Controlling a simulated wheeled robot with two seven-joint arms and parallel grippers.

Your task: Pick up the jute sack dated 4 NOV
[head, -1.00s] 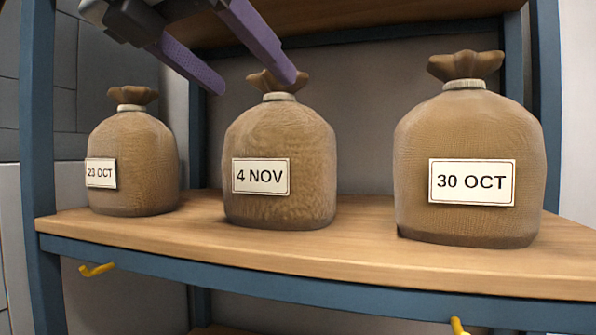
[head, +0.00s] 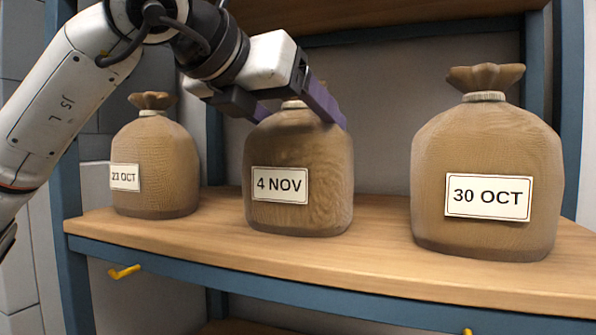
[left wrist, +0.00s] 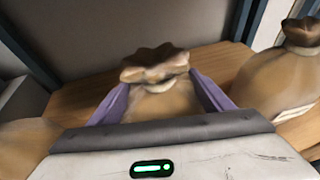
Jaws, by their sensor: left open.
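The jute sack dated 4 NOV (head: 300,190) stands upright in the middle of the wooden shelf, between two other sacks. My left gripper (head: 298,118) is at its top, open, with one purple finger on each side of the tied neck. In the left wrist view the sack's gathered top (left wrist: 155,66) shows between the two purple fingers (left wrist: 160,98). In the head view the gripper hides most of the gathered top. I cannot tell whether the fingers touch the sack. My right gripper is in neither view.
The sack dated 23 OCT (head: 155,170) stands to the left and the sack dated 30 OCT (head: 487,150) to the right, both with gaps beside the middle sack. An upper shelf board (head: 400,20) is above. Blue posts (head: 66,250) frame the shelf. A yellow hook (head: 124,272) hangs below its front edge.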

